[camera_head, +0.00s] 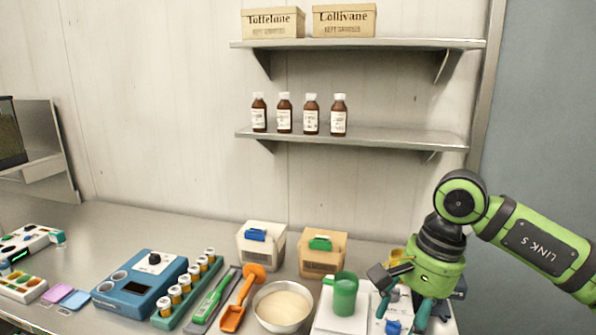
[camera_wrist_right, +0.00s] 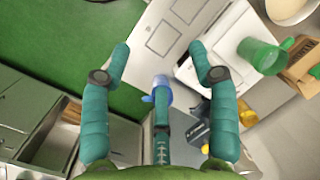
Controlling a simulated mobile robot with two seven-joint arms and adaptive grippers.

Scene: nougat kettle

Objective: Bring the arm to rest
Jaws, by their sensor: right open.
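My right arm (camera_head: 530,240) comes in from the right in the head view. Its green and black right gripper (camera_head: 402,312) points down over the right end of the counter, with teal fingers spread. In the right wrist view the right gripper (camera_wrist_right: 158,52) is open, with nothing held between the fingertips. A small blue object (camera_head: 393,326) lies below the fingers; it also shows between them in the wrist view (camera_wrist_right: 160,92), and I cannot tell its distance from them. My left gripper is not in view.
A green cup (camera_head: 344,294) stands on a white device left of the gripper. A metal bowl of pale powder (camera_head: 283,305), an orange scoop (camera_head: 240,299) and a vial rack (camera_head: 190,290) stand farther left. Shelves hold brown bottles (camera_head: 311,115) and boxes (camera_head: 344,20). The air above the counter's middle is clear.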

